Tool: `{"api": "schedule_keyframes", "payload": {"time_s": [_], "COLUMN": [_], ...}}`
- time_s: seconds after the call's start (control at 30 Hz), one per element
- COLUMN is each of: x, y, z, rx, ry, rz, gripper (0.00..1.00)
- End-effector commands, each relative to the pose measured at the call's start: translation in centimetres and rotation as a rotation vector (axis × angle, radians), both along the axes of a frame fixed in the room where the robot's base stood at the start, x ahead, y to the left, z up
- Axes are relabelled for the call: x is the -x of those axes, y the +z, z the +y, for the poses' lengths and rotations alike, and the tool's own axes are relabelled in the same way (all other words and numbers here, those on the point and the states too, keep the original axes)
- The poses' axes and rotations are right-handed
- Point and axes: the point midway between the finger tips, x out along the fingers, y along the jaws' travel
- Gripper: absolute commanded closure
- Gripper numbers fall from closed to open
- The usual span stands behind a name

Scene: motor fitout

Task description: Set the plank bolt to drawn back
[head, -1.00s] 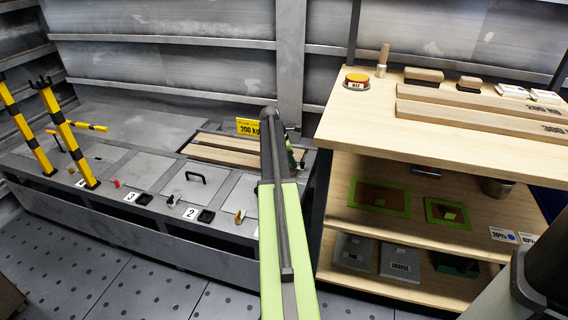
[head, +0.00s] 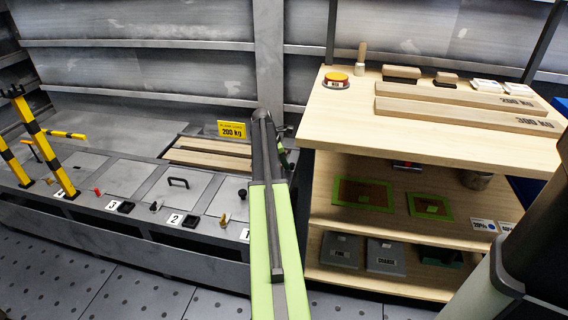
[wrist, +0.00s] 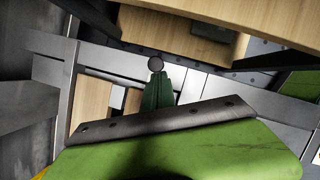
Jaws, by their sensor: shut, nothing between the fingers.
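Two wooden planks (head: 208,153) lie at the back of the grey bench, beside a yellow 200 kg sign (head: 232,129). In the head view my lime-green arm stands just right of the planks and hides part of that area. My gripper (wrist: 157,76) shows in the wrist view as dark green, tapered fingers, shut and empty. A round dark knob (wrist: 155,63), which looks like the plank bolt's, sits right at the fingertips. I cannot tell whether they touch. The bolt's bar and its position cannot be made out.
Grey hatches (head: 180,185) and yellow-black posts (head: 45,150) are on the left. Floor is clear in front.

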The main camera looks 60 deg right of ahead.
Motion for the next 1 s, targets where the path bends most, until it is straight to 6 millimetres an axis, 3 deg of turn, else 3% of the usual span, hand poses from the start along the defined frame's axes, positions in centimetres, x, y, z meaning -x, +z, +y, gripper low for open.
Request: {"api": "schedule_keyframes", "payload": {"time_s": [0.17,0.4,0.5,0.7,0.83,1.0], "x": [0.1,-2.2,-2.7,-4.0,-4.6,-4.8], "y": [0.1,0.0,3.5,7.8,9.3,9.4], "z": [0.2,3.1,3.5,4.7,5.3,5.5], "rx": [0.004,0.001,0.0,0.0,0.0,0.0], "ry": [-0.004,0.003,0.001,0.001,0.001,0.002], "rz": [0.007,0.002,0.002,0.001,0.001,0.001], "gripper": [1.0,1.0,1.0,1.0,1.0,1.0]}}
